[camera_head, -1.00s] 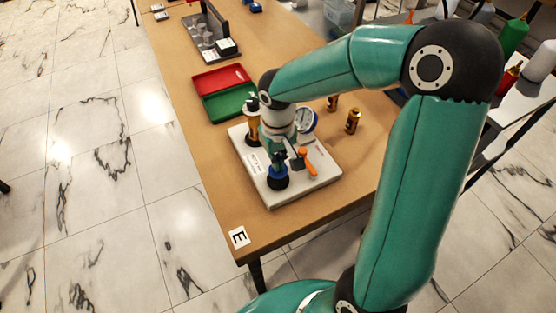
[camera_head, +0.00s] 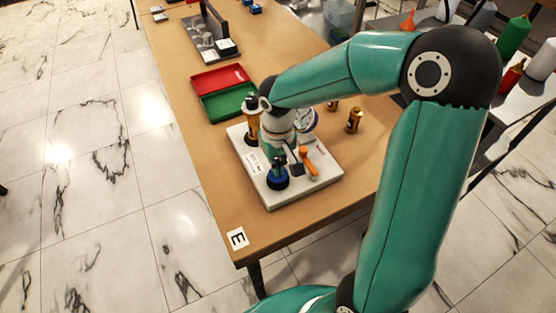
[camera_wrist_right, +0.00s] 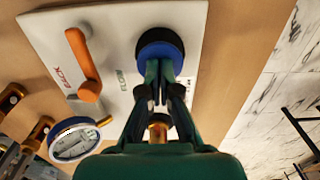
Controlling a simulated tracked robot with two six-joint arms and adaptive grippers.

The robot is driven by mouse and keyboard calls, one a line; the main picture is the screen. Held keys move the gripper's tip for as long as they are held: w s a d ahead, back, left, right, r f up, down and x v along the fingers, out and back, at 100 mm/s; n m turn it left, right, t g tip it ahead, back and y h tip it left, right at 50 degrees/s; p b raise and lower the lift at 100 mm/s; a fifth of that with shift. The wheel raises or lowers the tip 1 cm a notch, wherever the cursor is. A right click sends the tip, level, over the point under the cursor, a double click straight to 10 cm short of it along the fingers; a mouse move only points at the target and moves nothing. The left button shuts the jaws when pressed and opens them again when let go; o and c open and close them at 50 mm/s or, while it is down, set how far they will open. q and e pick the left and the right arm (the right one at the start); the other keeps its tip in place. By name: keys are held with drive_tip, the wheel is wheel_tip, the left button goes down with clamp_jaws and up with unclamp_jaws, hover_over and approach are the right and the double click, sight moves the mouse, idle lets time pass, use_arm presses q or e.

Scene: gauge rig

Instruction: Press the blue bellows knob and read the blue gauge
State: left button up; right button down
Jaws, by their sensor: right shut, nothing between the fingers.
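The blue bellows knob (camera_head: 277,180) sits on the near corner of the white rig plate (camera_head: 300,196). In the right wrist view the knob (camera_wrist_right: 160,48) is a round dark top with a blue band. My right gripper (camera_head: 278,163) is shut and empty, its fingertips (camera_wrist_right: 157,98) at the knob. I cannot tell whether they touch it. A round gauge (camera_head: 308,120) with a blue rim stands behind the gripper, partly hidden. In the right wrist view the gauge (camera_wrist_right: 74,141) is seen at a slant and its reading is too small to tell. My left gripper is not in view.
An orange lever (camera_head: 308,162) stands on the plate beside the knob. A brass cylinder (camera_head: 252,125) with a black top rises at the plate's far side. Loose brass parts (camera_head: 354,121) stand to the right. Red (camera_head: 219,77) and green (camera_head: 228,102) trays lie behind.

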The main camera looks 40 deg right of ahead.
drive_tip(key=shift+s, duration=0.1)
wheel_tip(320, 180, up, 5)
drive_tip(key=p, duration=0.3)
drive_tip(key=shift+f+p, duration=0.15)
drive_tip(key=shift+p, duration=0.25)
wheel_tip(320, 180, up, 9)
idle(0.5)
